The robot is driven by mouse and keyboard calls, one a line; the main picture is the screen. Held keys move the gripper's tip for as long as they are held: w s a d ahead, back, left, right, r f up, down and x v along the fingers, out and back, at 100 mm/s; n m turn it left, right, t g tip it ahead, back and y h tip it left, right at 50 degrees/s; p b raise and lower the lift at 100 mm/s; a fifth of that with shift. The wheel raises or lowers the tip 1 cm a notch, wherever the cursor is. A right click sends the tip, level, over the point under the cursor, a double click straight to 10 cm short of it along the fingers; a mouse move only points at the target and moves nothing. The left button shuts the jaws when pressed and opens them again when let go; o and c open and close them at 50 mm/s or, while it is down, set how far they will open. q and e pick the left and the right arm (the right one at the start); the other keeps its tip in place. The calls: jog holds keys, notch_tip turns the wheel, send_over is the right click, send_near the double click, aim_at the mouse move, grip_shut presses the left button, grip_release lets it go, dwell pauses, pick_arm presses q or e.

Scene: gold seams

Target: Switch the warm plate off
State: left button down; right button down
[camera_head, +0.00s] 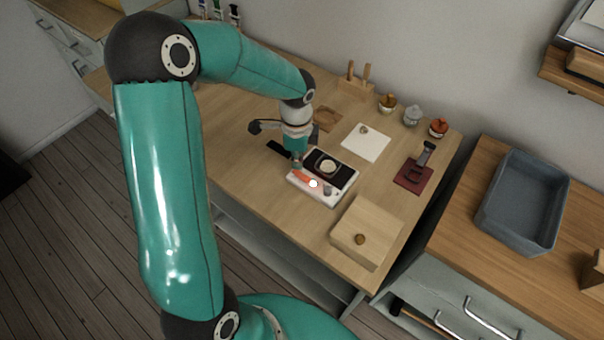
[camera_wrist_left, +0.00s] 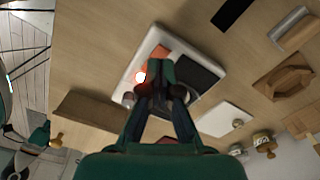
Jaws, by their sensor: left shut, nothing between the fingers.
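The warm plate (camera_head: 346,172) is a white box with a black top, standing near the front edge of the wooden table. A small round pale dish (camera_head: 327,166) sits on its black top. Its front strip carries an orange-red part (camera_head: 301,177), a bright glowing light (camera_head: 313,183) and a small grey knob (camera_head: 327,190). My left gripper (camera_head: 298,163) is shut and empty, pointing down over the plate's left end. In the left wrist view the shut fingers (camera_wrist_left: 161,72) cover part of the white plate (camera_wrist_left: 147,47), beside the orange part (camera_wrist_left: 155,58) and the glowing light (camera_wrist_left: 140,77). Contact cannot be told.
A wooden box (camera_head: 367,232) with a round knob stands right of the plate. A white sheet (camera_head: 366,142) lies behind it, and a dark red mat (camera_head: 413,176) with a stamp-like tool further right. Small jars (camera_head: 412,115) line the back. A grey bin (camera_head: 522,203) stands on another counter.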

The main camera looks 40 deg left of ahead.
aim_at(298, 172)
pick_arm(q)
jog(key=shift+f+b, duration=1.15)
jog(key=shift+f, duration=0.35)
dwell(0.4)
jog(key=shift+r, duration=0.1)
jog(key=shift+r+p, duration=2.8)
jog(key=shift+r, duration=0.7)
